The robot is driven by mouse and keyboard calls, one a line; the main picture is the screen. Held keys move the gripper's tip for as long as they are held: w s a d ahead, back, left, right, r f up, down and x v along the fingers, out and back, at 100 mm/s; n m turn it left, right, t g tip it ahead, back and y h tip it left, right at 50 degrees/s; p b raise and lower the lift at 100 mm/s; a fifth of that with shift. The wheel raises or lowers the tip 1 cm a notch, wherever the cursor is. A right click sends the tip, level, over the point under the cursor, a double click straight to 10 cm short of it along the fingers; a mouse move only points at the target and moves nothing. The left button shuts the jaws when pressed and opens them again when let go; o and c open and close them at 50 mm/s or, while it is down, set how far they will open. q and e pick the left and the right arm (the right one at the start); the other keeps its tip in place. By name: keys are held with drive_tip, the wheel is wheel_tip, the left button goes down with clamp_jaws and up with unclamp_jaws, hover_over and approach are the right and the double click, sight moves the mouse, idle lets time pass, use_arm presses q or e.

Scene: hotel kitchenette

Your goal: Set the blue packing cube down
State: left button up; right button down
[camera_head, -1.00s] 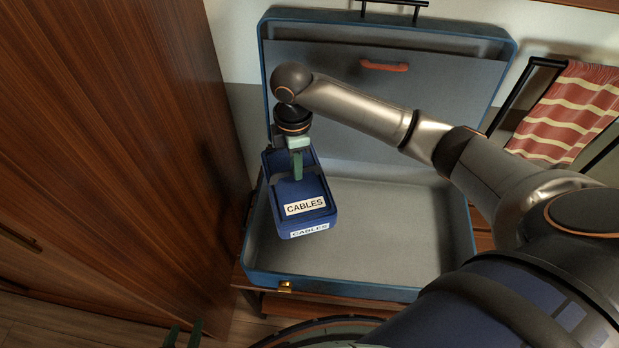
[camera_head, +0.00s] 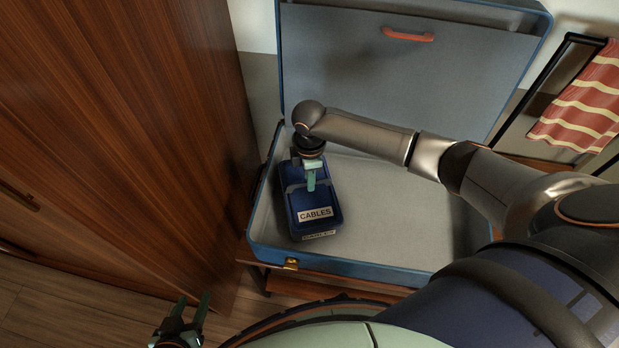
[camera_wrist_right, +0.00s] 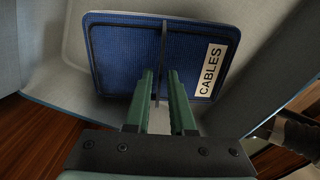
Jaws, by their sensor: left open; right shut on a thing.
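The blue packing cube (camera_head: 312,203) with a white CABLES label is in the left part of the open blue suitcase (camera_head: 400,270). My right gripper (camera_head: 310,184) points down and is shut on the strap on top of the cube. In the right wrist view the cube (camera_wrist_right: 120,60) fills the upper middle, and the green fingers (camera_wrist_right: 160,90) meet its dark strap. I cannot tell whether the cube's underside touches the suitcase floor. My left gripper (camera_head: 190,315) is open and empty at the bottom left, outside the suitcase.
The suitcase lid (camera_head: 400,75) stands open behind, with a red handle. A tall wooden cabinet (camera_head: 120,120) rises close on the left. The suitcase floor right of the cube is bare. A striped red towel (camera_head: 585,105) hangs at the right.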

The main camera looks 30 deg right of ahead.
drive_tip(key=shift+r, duration=0.1)
drive_tip(key=c, duration=0.8)
unclamp_jaws()
drive_tip(key=shift+o, duration=0.2)
wheel_tip(320, 180, up, 12)
drive_tip(key=p, duration=0.3)
